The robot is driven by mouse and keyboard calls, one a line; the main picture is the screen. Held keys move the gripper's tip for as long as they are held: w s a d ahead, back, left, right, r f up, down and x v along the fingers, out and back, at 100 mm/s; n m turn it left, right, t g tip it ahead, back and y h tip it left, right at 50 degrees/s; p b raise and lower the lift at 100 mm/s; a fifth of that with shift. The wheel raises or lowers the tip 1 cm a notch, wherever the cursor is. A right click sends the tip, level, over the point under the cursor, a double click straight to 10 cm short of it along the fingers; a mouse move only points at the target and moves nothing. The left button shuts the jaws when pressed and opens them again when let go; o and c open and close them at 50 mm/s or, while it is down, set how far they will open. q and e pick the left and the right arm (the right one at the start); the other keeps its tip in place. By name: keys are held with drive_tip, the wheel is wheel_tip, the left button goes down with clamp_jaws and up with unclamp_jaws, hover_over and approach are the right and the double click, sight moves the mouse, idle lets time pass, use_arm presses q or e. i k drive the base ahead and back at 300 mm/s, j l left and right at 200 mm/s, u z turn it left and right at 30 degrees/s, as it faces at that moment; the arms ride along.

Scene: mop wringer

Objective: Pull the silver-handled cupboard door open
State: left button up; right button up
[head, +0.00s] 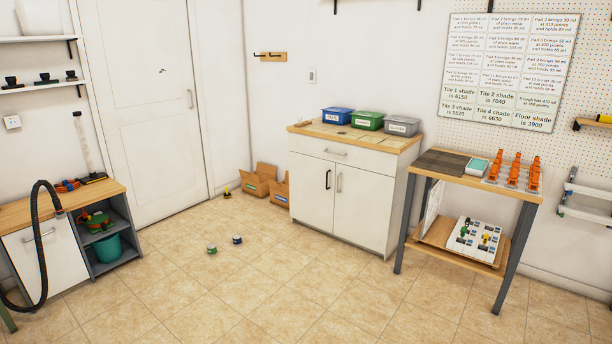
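A white cupboard (372,209) with a wooden top stands against the back wall, right of centre. It has a drawer across the top and two doors below. The right door (361,215) has a vertical silver handle (339,183). The left door (311,196) has a vertical black handle (327,180). Both doors and the drawer look shut. The inside of the cupboard is hidden. Neither of my grippers is in view.
Two small cans (237,240) stand on the floor in front of the cupboard, left of it. A metal-legged table (497,269) stands close on its right. A bench (20,220) with a black hose is at left. The central tiled floor is mostly clear.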

sight(365, 198)
drive_tip(key=i, duration=2.8)
drive_tip(key=i+u, duration=0.1)
drive_tip(key=i, duration=0.45)
drive_tip(key=i+l+u, duration=0.1)
drive_tip(key=i, duration=0.4)
drive_tip(key=i+l+u, duration=0.15)
drive_tip(key=i, duration=0.4)
